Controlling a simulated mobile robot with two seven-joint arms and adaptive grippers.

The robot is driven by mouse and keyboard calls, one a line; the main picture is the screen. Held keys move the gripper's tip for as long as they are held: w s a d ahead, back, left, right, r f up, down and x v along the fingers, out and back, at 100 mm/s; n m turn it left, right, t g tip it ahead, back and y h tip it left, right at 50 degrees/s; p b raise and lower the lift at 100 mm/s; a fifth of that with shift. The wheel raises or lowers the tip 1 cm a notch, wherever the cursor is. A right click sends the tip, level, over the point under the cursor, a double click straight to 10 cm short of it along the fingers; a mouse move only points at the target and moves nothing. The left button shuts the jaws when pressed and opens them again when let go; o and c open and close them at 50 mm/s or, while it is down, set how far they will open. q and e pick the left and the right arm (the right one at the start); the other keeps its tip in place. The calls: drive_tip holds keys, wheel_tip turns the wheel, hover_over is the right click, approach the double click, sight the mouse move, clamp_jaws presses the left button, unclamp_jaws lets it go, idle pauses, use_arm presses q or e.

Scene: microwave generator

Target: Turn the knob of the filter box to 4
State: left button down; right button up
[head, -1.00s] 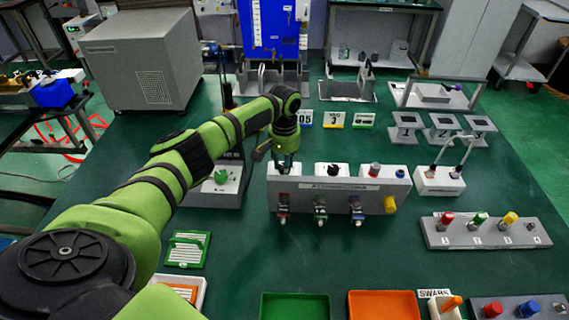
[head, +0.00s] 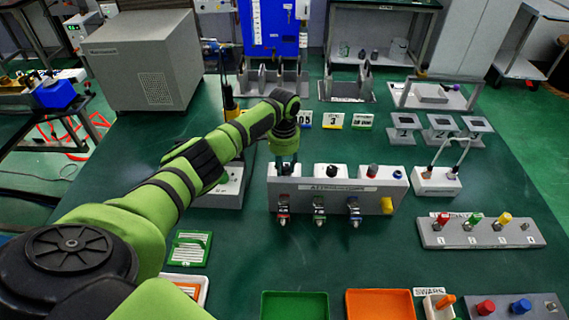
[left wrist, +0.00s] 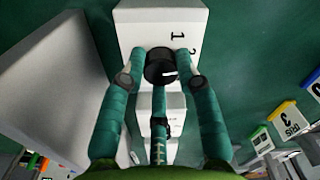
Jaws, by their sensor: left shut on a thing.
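The grey box (head: 337,202) with a row of white blocks on top stands in the middle of the bench in the head view. My left gripper (head: 287,168) is at its leftmost white block. In the left wrist view this block (left wrist: 150,17) bears the digits 1 and 2 beside a round black knob (left wrist: 160,66). The knob has a short white mark on its right part. My left gripper (left wrist: 160,64) is shut on the knob, with fingers on both sides. Further digits are not visible. My right gripper is not in view.
A grey cabinet (head: 145,62) stands at the back left. Green (head: 294,307) and orange (head: 380,305) trays lie in front. The bench between box and trays is clear.

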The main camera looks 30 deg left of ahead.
use_arm(q)
drive_tip(key=m, duration=0.6)
drive_tip(key=shift+s+a+f, duration=0.2)
drive_tip(key=shift+s+a, duration=0.05)
idle(0.3)
drive_tip(key=shift+a, duration=0.1)
drive_tip(key=c, duration=0.9)
unclamp_jaws()
drive_tip(key=shift+w+r, duration=0.1)
drive_tip(key=shift+w+r, duration=0.1)
drive_tip(key=shift+r, duration=0.15)
wheel_tip(320, 180, up, 12)
drive_tip(key=shift+f, duration=0.2)
